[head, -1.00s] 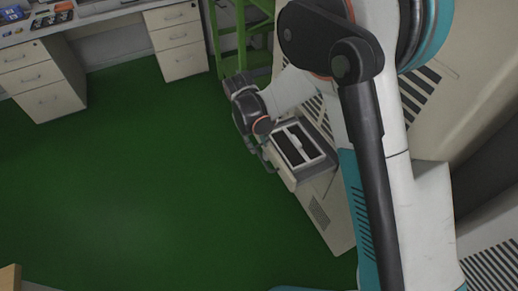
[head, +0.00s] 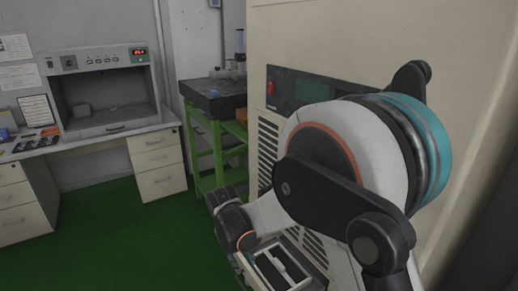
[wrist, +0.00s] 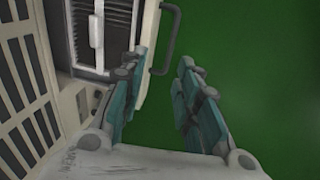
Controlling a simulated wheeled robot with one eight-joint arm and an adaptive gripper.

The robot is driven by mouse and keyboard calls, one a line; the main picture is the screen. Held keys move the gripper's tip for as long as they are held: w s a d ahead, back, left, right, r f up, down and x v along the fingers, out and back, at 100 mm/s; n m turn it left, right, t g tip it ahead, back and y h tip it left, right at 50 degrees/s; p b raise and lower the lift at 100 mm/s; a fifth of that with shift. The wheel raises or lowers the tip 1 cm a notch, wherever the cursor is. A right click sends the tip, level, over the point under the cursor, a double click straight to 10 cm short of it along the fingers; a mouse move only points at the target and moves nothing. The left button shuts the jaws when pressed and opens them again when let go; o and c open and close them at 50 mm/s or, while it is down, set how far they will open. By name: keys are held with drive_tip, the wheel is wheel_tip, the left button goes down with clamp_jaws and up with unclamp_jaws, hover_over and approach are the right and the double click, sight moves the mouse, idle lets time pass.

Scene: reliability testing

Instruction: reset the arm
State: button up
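My arm (head: 335,165), white with dark joints and teal bands, stands bent at the right of the head view. Its dark wrist (head: 235,222) is beside an open drawer (head: 278,268) low on the beige machine. In the wrist view my gripper (wrist: 164,66) is open, with two teal-padded fingers apart and nothing between them. Green floor shows between the fingers. The drawer (wrist: 150,70) is just left of the fingers, and its grey handle (wrist: 173,40) lies beyond the fingertips. I cannot tell whether the left finger touches the drawer.
The tall beige machine (head: 285,35), with vents and a dark control panel (head: 310,90), stands close behind my arm. A green stand (head: 215,155) with a dark slab top is left of it. A desk (head: 90,138) with drawers is at the back left. Green floor (head: 110,240) is clear.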

drive_tip(key=s+d+r+m+p, duration=0.1)
drive_tip(key=s+d+r+m, duration=0.1)
drive_tip(key=d+r, duration=0.7)
drive_tip(key=s+d+r+m+p, duration=0.1)
drive_tip(key=s+d+r, duration=0.2)
drive_tip(key=d+r, duration=0.65)
drive_tip(key=s+d+r+m+t+b, duration=0.1)
drive_tip(key=s+d+t, duration=0.2)
drive_tip(key=s, duration=0.5)
drive_tip(key=s+d+m+t+y+b, duration=0.1)
drive_tip(key=s+d+m+t, duration=0.1)
drive_tip(key=s+d, duration=0.3)
drive_tip(key=s+t, duration=0.1)
drive_tip(key=s, duration=0.1)
drive_tip(key=shift+s+d+r+y, duration=0.15)
drive_tip(key=shift+s+r+y, duration=0.15)
drive_tip(key=shift+s+r, duration=0.1)
